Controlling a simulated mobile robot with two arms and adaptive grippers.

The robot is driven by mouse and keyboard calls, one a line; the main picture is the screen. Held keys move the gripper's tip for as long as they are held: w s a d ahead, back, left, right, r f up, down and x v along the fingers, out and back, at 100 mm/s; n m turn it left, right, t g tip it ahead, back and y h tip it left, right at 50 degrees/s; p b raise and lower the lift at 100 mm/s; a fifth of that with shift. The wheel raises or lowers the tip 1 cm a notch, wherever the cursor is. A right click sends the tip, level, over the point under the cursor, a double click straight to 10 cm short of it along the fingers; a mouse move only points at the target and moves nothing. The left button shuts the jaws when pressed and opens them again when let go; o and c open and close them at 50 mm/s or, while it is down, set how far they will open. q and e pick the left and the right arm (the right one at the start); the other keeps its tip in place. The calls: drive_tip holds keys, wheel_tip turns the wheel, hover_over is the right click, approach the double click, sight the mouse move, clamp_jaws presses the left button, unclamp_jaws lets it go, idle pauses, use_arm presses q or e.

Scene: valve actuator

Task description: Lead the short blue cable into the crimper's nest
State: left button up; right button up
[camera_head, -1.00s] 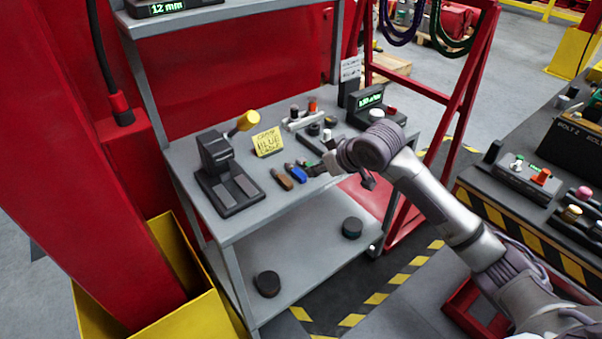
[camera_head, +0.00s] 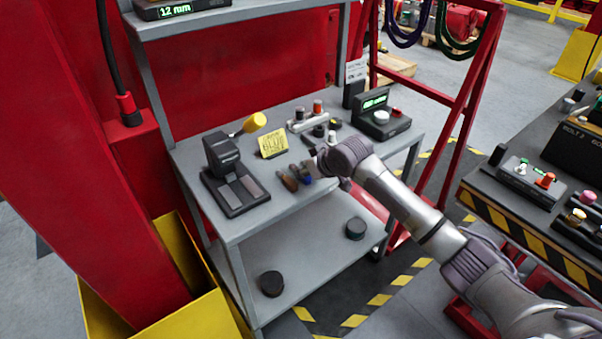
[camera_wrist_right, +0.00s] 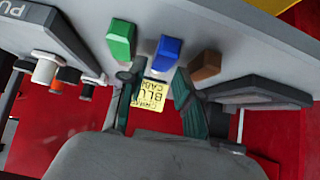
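The black crimper (camera_head: 226,165) with a yellow-tipped lever (camera_head: 255,122) stands at the left of the grey bench top. The short blue cable (camera_head: 305,178) lies near the bench's front edge, right of the crimper; in the right wrist view it is a blue block (camera_wrist_right: 167,50). My right gripper (camera_head: 313,166) is above and behind it in the head view. In the right wrist view my right gripper (camera_wrist_right: 157,78) is open, its fingers apart, with the blue piece just beyond and between the tips. Contact cannot be told. My left gripper is not in view.
A brown piece (camera_wrist_right: 205,65) and a green piece (camera_wrist_right: 120,40) lie close on either side of the blue one. A yellow note (camera_head: 272,142) stands behind. A knobbed rack (camera_head: 307,120) and a display box (camera_head: 380,115) stand farther right. Bench room is clear before the crimper.

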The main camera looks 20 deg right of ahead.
drive_tip(key=shift+x, duration=1.15)
clamp_jaws()
